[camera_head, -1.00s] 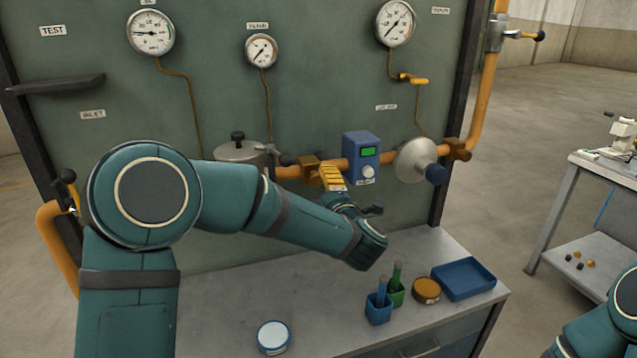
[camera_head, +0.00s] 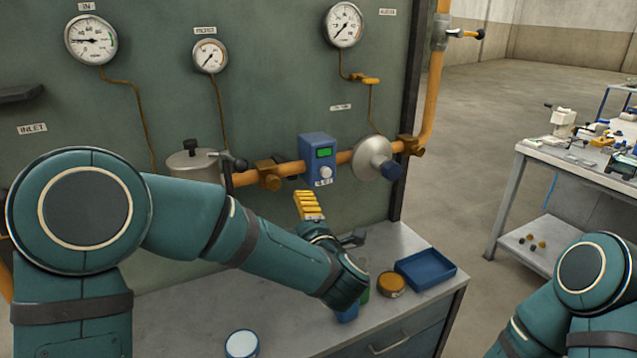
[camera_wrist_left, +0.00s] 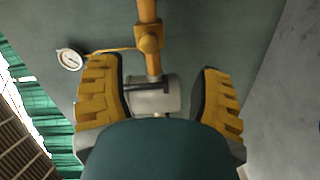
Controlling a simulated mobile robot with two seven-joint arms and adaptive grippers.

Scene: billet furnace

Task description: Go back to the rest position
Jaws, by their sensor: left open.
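My left arm comes in from the left in the head view and reaches across the front of the green test panel (camera_head: 262,118). My left gripper (camera_head: 310,207) has yellow ribbed fingers, seen end-on beneath the blue meter box (camera_head: 318,157). In the left wrist view my left gripper (camera_wrist_left: 160,97) is open, its two yellow fingers wide apart. Between them show an orange pipe (camera_wrist_left: 147,18) and a grey cylinder (camera_wrist_left: 152,95); neither looks gripped. My right arm shows only in part at the lower right of the head view, and its gripper is out of frame.
On the bench (camera_head: 290,318) are a blue tray (camera_head: 425,270), an orange round tin (camera_head: 391,283) and a white-topped tin (camera_head: 241,344). Blue and green holders are partly hidden by my left arm. A cluttered second table (camera_head: 575,165) stands at right, with open floor between.

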